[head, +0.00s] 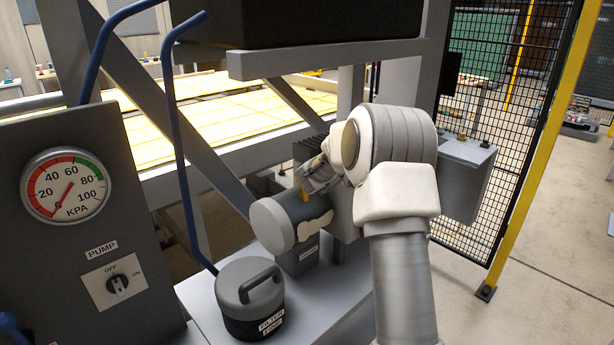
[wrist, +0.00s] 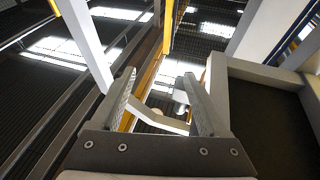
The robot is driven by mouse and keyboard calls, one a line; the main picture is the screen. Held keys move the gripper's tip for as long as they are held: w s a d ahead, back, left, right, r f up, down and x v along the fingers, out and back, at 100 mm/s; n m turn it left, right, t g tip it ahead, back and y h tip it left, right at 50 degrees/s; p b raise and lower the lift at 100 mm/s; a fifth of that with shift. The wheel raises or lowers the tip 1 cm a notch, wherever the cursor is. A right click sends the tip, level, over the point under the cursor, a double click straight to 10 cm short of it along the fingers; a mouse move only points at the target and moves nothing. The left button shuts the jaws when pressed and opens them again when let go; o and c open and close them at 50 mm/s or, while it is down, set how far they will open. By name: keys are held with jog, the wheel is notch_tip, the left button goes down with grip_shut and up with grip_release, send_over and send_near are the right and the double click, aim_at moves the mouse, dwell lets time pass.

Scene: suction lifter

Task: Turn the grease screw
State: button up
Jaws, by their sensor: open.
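The grey pump motor (head: 285,222) lies on its side on a grey base, partly hidden behind my arm. A small brass-coloured piece (head: 304,194) shows on top of it, just below my gripper (head: 312,178); it may be the grease screw, but it is too small to tell. In the wrist view my gripper (wrist: 164,92) is open, its two fingers apart with nothing held between them. That view looks up past frame beams to bright ceiling lights, and no screw can be made out there.
A dark panel (head: 60,270) with a pressure gauge (head: 68,186) and pump switch (head: 117,285) stands at the left. A black filter canister (head: 250,310) with a blue hose (head: 185,180) is in front of the motor. A grey box (head: 465,175) and mesh fence (head: 505,110) are at the right.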

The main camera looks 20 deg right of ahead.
jog(key=s+a+f+n+t+y, duration=0.5)
jog(key=a+f+n+t+y, duration=0.3)
jog(key=y, duration=0.3)
jog(key=s+a+f+n+t+y, duration=0.45)
jog(key=a+n+t+y, duration=0.35)
jog(key=a+n+y, duration=0.3)
jog(key=shift+m+y, duration=0.3)
jog(key=shift+m, duration=0.2)
jog(key=w, duration=1.7)
jog(key=shift+w+a+f, duration=0.15)
jog(key=shift+a+f, duration=0.05)
jog(key=shift+f, duration=0.1)
grip_shut()
